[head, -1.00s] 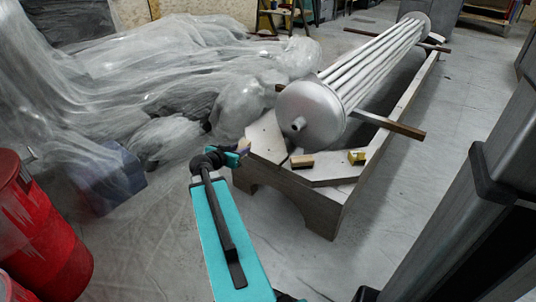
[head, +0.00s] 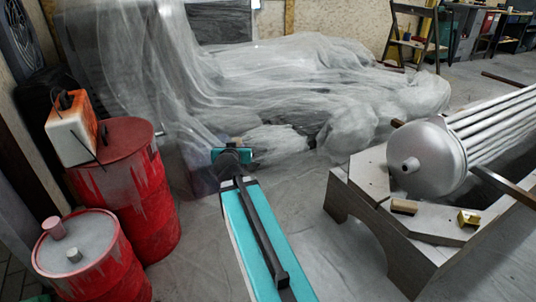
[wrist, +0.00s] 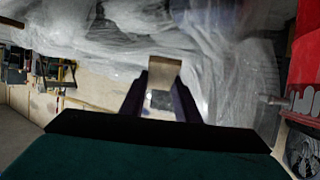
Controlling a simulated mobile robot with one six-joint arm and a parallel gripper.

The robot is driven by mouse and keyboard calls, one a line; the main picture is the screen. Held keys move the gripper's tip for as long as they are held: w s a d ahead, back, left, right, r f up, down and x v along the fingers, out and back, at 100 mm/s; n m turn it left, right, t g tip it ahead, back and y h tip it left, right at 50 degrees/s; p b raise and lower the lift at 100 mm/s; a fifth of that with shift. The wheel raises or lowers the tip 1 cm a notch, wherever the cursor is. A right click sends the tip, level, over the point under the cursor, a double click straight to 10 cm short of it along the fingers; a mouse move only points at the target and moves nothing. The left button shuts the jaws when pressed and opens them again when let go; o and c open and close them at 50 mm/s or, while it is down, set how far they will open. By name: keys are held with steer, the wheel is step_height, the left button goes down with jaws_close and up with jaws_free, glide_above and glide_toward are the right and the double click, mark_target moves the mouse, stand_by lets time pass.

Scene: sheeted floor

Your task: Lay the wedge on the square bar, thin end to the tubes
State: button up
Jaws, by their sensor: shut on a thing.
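My gripper (wrist: 161,92) is shut on a small tan piece, which looks like the wedge (wrist: 164,70). Its wide face shows between the dark fingertips; which end is thin I cannot tell. In the head view my gripper's teal wrist (head: 232,156) is left of the stand, over the sheeted floor, and hides the fingers and the wedge. A dark bar, apparently the square bar (head: 512,192), lies across the stand under the silver tubes (head: 495,125). Its other end (head: 397,123) shows left of the tubes' round metal end (head: 428,160).
The wooden stand (head: 362,187) is at the right. A small wooden block (head: 404,207) and a brass-coloured piece (head: 468,218) lie on its near end. Red drums (head: 130,190) stand at the left. Sheeted heaps (head: 320,85) fill the back.

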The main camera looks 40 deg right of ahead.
steer(key=w+a+r+n+t+y, duration=0.1)
steer(key=w+a+r+n+y, duration=0.1)
steer(key=a, duration=0.8)
steer(key=w+a+r+n+t+y, duration=0.1)
steer(key=w+a+r+n+y, duration=0.2)
steer(key=a, duration=0.7)
steer(key=w+a+r+n+y, duration=0.2)
steer(key=a+r, duration=0.4)
steer(key=a, duration=0.4)
steer(key=shift+w+a+r+n+t+y, duration=0.3)
steer(key=shift+a+t+y, duration=0.1)
steer(key=shift+y, duration=0.3)
steer(key=shift+d+f, duration=0.1)
steer(key=shift+d, duration=0.1)
